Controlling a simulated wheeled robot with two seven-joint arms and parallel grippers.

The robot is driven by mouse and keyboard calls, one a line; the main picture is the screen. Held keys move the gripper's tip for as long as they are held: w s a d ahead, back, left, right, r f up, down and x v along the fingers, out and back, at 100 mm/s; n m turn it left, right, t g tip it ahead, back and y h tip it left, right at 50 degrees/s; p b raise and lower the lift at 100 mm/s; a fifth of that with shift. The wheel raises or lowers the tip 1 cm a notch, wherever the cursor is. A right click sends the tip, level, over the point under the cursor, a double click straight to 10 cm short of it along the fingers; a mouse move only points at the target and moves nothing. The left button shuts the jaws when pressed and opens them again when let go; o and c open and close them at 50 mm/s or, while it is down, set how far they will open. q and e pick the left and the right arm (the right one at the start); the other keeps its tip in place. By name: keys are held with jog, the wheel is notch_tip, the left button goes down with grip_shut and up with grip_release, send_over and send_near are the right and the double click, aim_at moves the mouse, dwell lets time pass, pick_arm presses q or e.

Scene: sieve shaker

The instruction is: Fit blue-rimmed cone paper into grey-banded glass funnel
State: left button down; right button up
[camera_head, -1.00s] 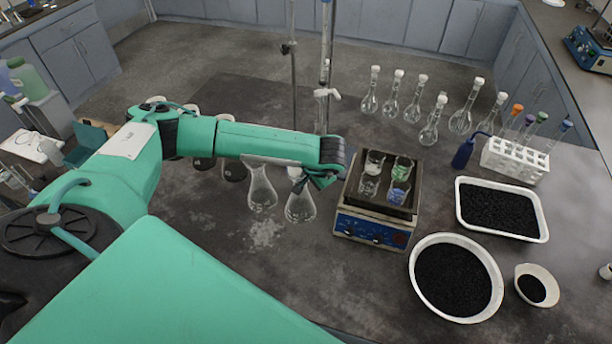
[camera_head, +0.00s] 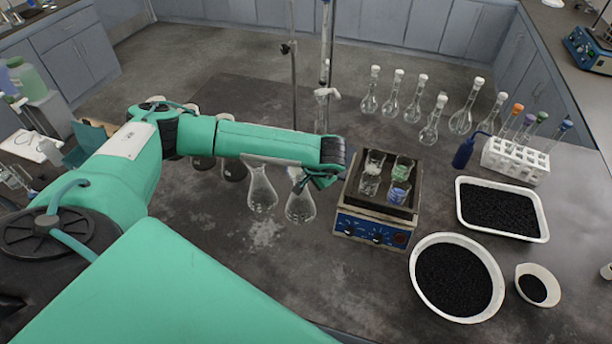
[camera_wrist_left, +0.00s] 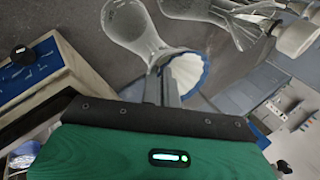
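A white pleated cone paper with a blue rim (camera_wrist_left: 184,74) shows in the left wrist view, lying at the mouth of a clear glass flask (camera_wrist_left: 128,24). My left gripper (camera_wrist_left: 163,84) is right at its rim; I cannot tell whether the fingers grip it. In the head view my left gripper (camera_head: 322,177) hangs over two clear flasks, the nearer one (camera_head: 300,207) below its fingers, and a little white shows beside it. A grey-banded funnel cannot be made out clearly; clear glass seems to surround the paper. My right gripper is out of view.
A blue-fronted hotplate (camera_head: 372,233) with several small beakers stands just right of the gripper. A second flask (camera_head: 261,188) stands left of it. A burette stand (camera_head: 293,90) rises behind. A tray (camera_head: 543,226) and bowl (camera_head: 417,290) of black grains stand at right.

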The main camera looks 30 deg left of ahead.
pick_arm(q)
jog(key=shift+s+d+f, duration=0.25)
jog(key=shift+s+f, duration=0.3)
jog(key=shift+f, duration=0.35)
jog(key=c, duration=1.7)
grip_release()
jog(key=shift+c, duration=0.2)
jog(key=shift+o, duration=0.8)
jog(key=shift+w+r+p, duration=0.25)
jog(key=shift+r+p, duration=0.3)
jog(key=shift+r, duration=0.25)
jog(key=shift+w+a+r+p, duration=0.1)
jog(key=shift+r+p, duration=0.2)
jog(key=shift+r, duration=0.25)
jog(key=shift+w+a+r+p, duration=0.1)
jog(key=shift+r+p, duration=0.15)
jog(key=shift+r, duration=0.3)
jog(key=shift+r+p, duration=0.5)
jog(key=shift+r, duration=0.8)
